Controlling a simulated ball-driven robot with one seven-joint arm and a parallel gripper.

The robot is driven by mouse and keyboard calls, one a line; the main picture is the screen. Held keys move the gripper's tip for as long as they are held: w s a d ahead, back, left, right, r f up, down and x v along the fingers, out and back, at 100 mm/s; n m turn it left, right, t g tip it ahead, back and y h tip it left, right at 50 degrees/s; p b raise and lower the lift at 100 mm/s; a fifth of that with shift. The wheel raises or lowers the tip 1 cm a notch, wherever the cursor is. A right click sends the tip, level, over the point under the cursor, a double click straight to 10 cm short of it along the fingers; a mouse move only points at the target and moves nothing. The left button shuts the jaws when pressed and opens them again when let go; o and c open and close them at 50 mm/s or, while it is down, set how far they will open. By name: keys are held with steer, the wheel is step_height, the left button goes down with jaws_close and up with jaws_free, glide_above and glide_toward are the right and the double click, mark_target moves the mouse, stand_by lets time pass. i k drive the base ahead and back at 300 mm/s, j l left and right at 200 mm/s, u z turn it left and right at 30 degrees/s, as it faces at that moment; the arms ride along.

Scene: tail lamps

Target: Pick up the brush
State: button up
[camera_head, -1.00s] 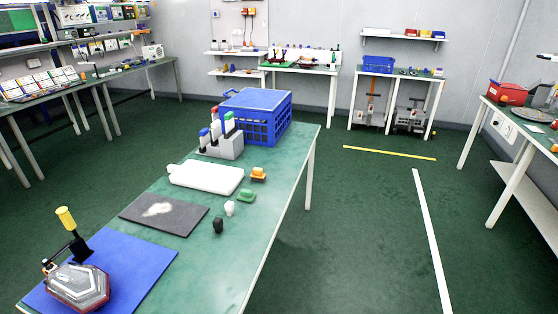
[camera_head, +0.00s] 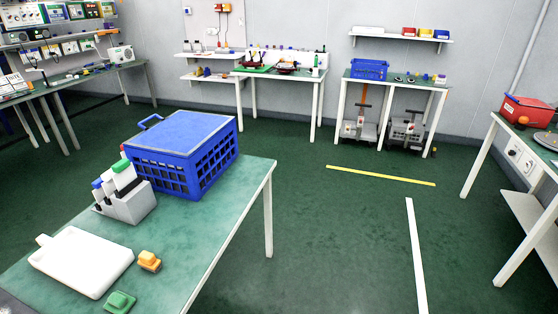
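I cannot make out a brush for certain in this view. On the green-topped near table (camera_head: 215,225) a grey holder (camera_head: 128,206) carries upright pieces with blue, red and green tops; their kind is too small to tell. A small orange-yellow block-like piece (camera_head: 149,261) and a small green piece (camera_head: 120,302) lie beside a white tray (camera_head: 83,262). My gripper is not in view.
A blue lidded crate (camera_head: 185,150) stands at the table's far end, behind the holder. Green floor with a yellow strip (camera_head: 380,175) and a white strip (camera_head: 416,255) lies clear to the right. A side table with a red box (camera_head: 527,111) stands at the right edge.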

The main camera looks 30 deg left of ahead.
mark_target(148, 260)
steer(key=i+l, duration=0.1)
steer(key=i, duration=1.75)
steer(key=i+u, duration=0.1)
steer(key=u, duration=0.75)
steer(key=i+u, duration=0.15)
steer(key=u, duration=0.3)
steer(key=l+u, duration=0.1)
steer(key=u, duration=2.55)
steer(key=l, duration=0.1)
